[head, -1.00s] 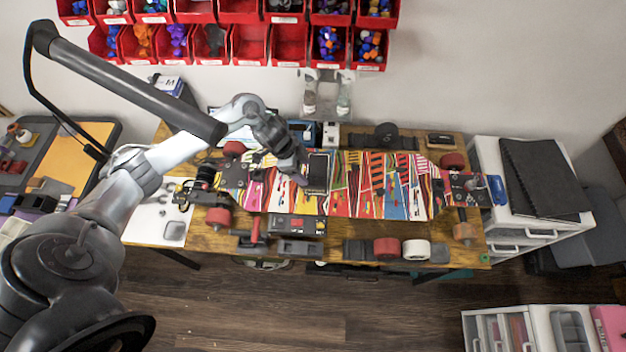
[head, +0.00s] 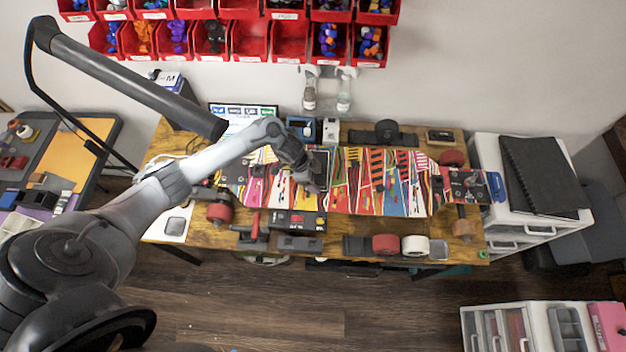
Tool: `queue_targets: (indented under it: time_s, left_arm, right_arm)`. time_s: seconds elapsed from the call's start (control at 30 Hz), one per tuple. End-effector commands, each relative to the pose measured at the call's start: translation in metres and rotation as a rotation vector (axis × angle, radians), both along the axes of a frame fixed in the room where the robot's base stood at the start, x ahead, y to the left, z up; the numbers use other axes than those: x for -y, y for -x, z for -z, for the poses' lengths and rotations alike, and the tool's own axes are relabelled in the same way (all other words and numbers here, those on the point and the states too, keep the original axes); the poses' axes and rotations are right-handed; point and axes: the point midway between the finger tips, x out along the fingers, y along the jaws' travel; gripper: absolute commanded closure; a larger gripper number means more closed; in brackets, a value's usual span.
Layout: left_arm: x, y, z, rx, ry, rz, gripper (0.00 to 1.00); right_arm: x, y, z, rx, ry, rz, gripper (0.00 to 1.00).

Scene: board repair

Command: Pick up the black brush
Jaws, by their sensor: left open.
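I cannot make out the black brush for certain. A dark flat rectangular item (head: 321,161) lies on the colourful skateboard deck (head: 385,195) near its middle; whether it is the brush I cannot tell. My left gripper (head: 313,187) is open and points down over the deck, beside the lower left of that dark item. Its fingers are small and partly blend with the pattern, and I cannot tell whether they touch anything. My right gripper is not in view.
Skate wheels, including a red one (head: 386,244) and a white one (head: 415,245), lie along the table's front edge. A dark tray (head: 299,222) sits before the deck. A black holder (head: 384,139) and a small dark box (head: 440,136) stand behind it.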

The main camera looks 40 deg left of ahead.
Motion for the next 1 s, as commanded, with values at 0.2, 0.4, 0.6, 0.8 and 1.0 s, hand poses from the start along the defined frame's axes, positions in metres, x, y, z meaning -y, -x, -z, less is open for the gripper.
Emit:
queue_targets:
  time_s: [0.2, 0.4, 0.6, 0.8, 1.0]
  left_arm:
    - [0.0012, -0.0008, 0.0023, 0.001, 0.001, 0.001, 0.32]
    - [0.0011, -0.0008, 0.0022, 0.001, 0.001, 0.001, 0.52]
    - [0.0009, -0.0007, 0.0020, 0.001, -0.001, 0.001, 0.82]
    - [0.0008, -0.0009, 0.0019, 0.002, 0.000, 0.001, 0.88]
    - [0.0006, -0.0011, -0.0016, 0.002, 0.000, 0.001, 0.88]
  right_arm:
    - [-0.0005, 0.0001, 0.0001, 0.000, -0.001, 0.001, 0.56]
    - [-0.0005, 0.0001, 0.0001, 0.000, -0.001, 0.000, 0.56]
    - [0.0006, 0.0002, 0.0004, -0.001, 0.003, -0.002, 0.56]
    - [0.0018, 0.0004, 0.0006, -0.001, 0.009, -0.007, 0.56]
    - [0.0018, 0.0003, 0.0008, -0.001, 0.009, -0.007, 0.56]
